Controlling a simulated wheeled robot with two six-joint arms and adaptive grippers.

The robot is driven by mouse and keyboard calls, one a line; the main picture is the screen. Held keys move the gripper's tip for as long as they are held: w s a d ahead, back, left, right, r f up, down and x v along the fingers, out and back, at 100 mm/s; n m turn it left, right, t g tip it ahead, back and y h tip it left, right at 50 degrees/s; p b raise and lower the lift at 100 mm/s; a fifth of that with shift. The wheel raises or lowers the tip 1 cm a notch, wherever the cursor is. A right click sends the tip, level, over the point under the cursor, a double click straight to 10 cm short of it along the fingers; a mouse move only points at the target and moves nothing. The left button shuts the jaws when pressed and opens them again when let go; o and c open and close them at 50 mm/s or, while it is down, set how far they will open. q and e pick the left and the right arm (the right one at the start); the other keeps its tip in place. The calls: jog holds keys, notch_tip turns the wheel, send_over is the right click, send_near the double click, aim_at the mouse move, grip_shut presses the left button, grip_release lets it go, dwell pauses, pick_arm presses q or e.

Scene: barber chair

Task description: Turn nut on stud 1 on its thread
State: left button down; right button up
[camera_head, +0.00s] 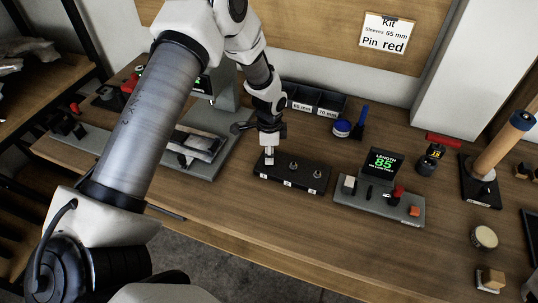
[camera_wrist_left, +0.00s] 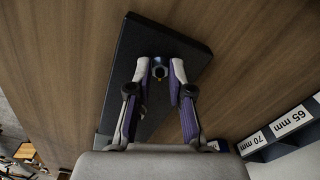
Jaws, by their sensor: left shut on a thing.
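A black block (camera_head: 301,179) with studs in a row and small white labels on its front edge lies on the wooden bench. My left gripper (camera_head: 269,151) points down over the stud at the block's left end. In the left wrist view, the fingertips (camera_wrist_left: 161,72) close around a small metal nut (camera_wrist_left: 159,69) above the dark block (camera_wrist_left: 190,50). The nut is at stud 1; how far down the thread it sits cannot be told. The middle stud (camera_head: 293,166) and the right stud (camera_head: 317,173) stand clear of the gripper. My right gripper is out of view.
A grey stand (camera_head: 203,160) is to the left. Bare wood lies in front of the block.

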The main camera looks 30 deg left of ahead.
pick_arm(q)
jog(key=m, duration=0.4)
jog(key=shift+f+m+b, duration=0.1)
jog(key=shift+m+b, duration=0.2)
jog(key=shift+s, duration=0.1)
dwell(0.4)
jog(key=c, duration=1.1)
grip_release()
jog(key=shift+d, duration=0.1)
jog(key=shift+o, duration=0.2)
notch_tip(320, 180, up, 12)
jog(key=shift+w, duration=0.2)
